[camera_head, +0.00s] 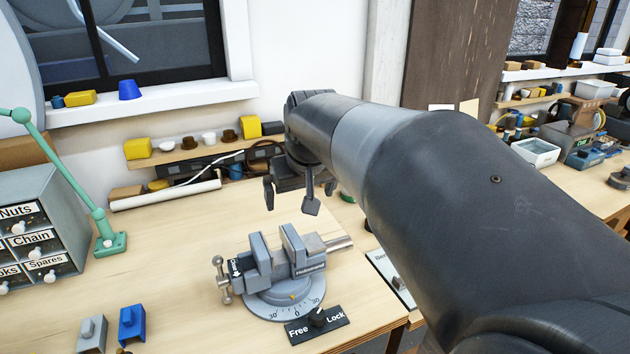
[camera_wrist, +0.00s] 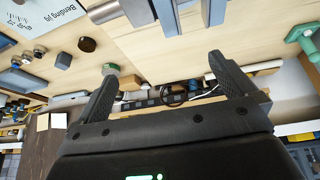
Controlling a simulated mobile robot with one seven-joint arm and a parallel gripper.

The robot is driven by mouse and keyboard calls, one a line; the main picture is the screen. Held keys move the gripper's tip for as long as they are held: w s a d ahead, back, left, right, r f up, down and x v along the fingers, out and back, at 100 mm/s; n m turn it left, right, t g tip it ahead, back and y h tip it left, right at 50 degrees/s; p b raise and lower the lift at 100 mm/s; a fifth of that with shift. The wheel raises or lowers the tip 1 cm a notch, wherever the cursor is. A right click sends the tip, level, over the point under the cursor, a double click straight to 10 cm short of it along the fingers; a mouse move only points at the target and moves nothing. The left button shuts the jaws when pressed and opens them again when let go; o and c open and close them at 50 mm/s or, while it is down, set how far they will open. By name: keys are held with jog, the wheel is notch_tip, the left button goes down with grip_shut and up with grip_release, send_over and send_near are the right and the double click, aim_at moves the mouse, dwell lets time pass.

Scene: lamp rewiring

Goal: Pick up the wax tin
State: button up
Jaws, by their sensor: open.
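My gripper (camera_head: 290,200) is open and empty, above the bench (camera_head: 165,250) behind the grey vise (camera_head: 292,293). In the wrist view its two fingers (camera_wrist: 162,70) stand wide apart with nothing between them. No tin label is readable, so I cannot tell for sure which thing is the wax tin. Two small round things lie on the bench in the wrist view: a brown one (camera_wrist: 87,44) and a green one (camera_wrist: 110,69). The green one is close beside the left finger, apparently beyond it.
A low shelf (camera_head: 190,152) with yellow, white and brown items runs along the wall. A drawer cabinet (camera_head: 35,225) and green lamp arm (camera_head: 70,180) stand at left. Blue and grey blocks (camera_head: 132,324) lie in front. The bench left of the vise is largely clear.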

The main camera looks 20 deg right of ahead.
jog(key=w+d+f, duration=0.2)
jog(key=w+d, duration=0.5)
jog(key=w, duration=0.3)
jog(key=w+d+f, duration=0.2)
jog(key=w+d, duration=0.5)
jog(key=w, duration=0.2)
jog(key=w+d+f+m, duration=0.1)
jog(key=w+d+f, duration=0.4)
jog(key=d+f, duration=0.3)
jog(key=w+d+f, duration=0.5)
jog(key=d+f, duration=0.1)
jog(key=d, duration=0.4)
jog(key=shift+g, duration=0.3)
jog(key=x, duration=1)
jog(key=shift+w+a, duration=0.1)
jog(key=shift+c, duration=0.4)
jog(key=c, duration=1)
